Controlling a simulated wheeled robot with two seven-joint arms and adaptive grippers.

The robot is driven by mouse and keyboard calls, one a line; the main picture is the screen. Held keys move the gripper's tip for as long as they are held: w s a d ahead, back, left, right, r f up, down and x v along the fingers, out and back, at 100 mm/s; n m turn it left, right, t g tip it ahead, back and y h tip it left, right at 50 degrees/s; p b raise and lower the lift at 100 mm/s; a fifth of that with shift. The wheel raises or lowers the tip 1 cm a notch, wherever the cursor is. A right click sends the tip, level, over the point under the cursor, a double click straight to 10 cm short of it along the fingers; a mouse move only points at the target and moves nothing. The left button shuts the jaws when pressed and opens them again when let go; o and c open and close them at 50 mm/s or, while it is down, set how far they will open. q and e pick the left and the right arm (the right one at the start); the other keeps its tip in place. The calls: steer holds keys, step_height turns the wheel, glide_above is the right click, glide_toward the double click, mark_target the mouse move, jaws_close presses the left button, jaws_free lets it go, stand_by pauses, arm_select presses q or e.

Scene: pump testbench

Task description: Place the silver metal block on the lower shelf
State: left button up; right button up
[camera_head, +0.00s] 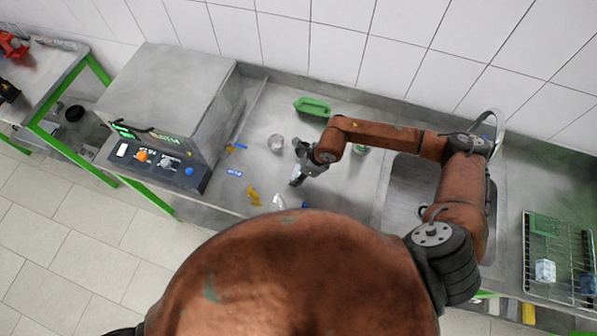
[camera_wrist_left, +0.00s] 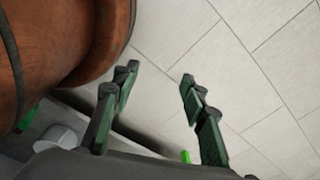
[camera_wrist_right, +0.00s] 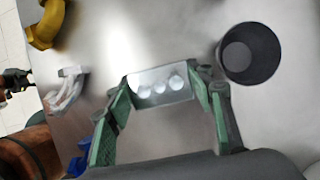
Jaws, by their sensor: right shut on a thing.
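The silver metal block (camera_wrist_right: 160,86), with a row of round holes, is between the fingertips of my right gripper (camera_wrist_right: 163,84) in the right wrist view. The gripper is shut on it. In the head view the right gripper (camera_head: 299,170) is over the steel worktop, and the block is hard to make out there. My left gripper (camera_wrist_left: 158,82) is open and empty over the tiled floor in the left wrist view. The head view does not show it. A lower shelf (camera_head: 66,132) is partly visible under the green-framed table at far left.
A control box (camera_head: 165,90) stands left on the worktop. A round cup (camera_head: 276,143), green object (camera_head: 312,106), yellow piece (camera_head: 253,197) and white piece (camera_head: 279,201) lie near the right gripper. A sink (camera_head: 408,200) and wire rack (camera_head: 535,275) are at right.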

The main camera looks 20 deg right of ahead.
steer(key=shift+f, duration=0.15)
arm_select(q)
steer(key=shift+w+f, duration=0.1)
steer(key=shift+w, duration=0.75)
arm_select(e)
steer(key=o, duration=1.4)
